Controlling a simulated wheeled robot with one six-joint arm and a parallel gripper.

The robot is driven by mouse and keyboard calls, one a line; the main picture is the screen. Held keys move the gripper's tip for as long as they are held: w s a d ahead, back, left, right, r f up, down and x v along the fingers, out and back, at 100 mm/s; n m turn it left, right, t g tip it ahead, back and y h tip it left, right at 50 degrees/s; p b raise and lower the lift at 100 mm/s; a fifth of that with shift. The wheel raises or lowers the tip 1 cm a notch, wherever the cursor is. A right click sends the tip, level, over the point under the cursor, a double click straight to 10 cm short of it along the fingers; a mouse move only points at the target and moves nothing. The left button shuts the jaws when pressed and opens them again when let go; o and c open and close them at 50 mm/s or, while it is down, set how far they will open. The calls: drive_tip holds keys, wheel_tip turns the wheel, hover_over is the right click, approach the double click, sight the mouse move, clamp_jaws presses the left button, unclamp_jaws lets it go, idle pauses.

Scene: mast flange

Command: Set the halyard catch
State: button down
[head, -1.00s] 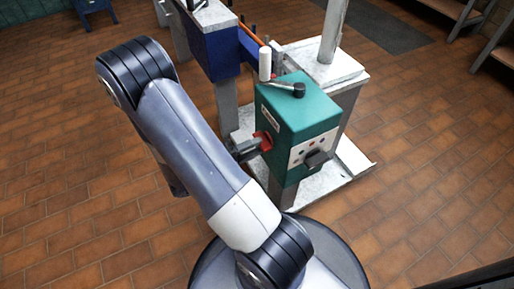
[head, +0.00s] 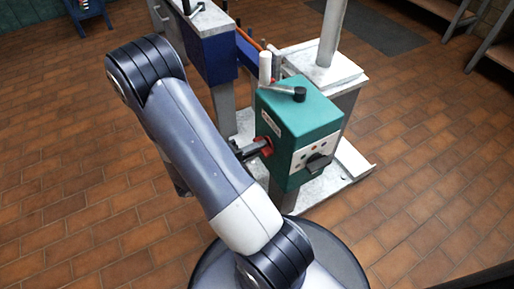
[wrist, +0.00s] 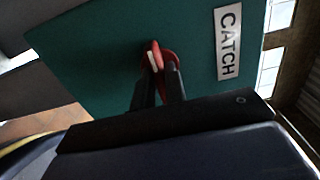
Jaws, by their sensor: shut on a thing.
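The catch is a red lever or handle (wrist: 158,54) on the side face of a green box (head: 298,112), beside a white label reading "CATCH" (wrist: 228,42). In the head view the red catch (head: 265,146) shows at the left side of the box. My gripper (wrist: 160,72) is shut on the red catch, with its two dark fingers close together at it. In the head view my gripper (head: 257,148) reaches the box from the left, partly hidden by my arm. The fingers hide part of the catch, so its exact setting cannot be told.
The mast (head: 331,35) rises behind, on a pale base. A blue housing (head: 208,60) stands at the back left. Tiled floor is clear on both sides.

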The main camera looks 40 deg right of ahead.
drive_tip(key=shift+m, duration=9)
drive_tip(key=c, duration=1.4)
unclamp_jaws()
drive_tip(key=shift+c, duration=0.2)
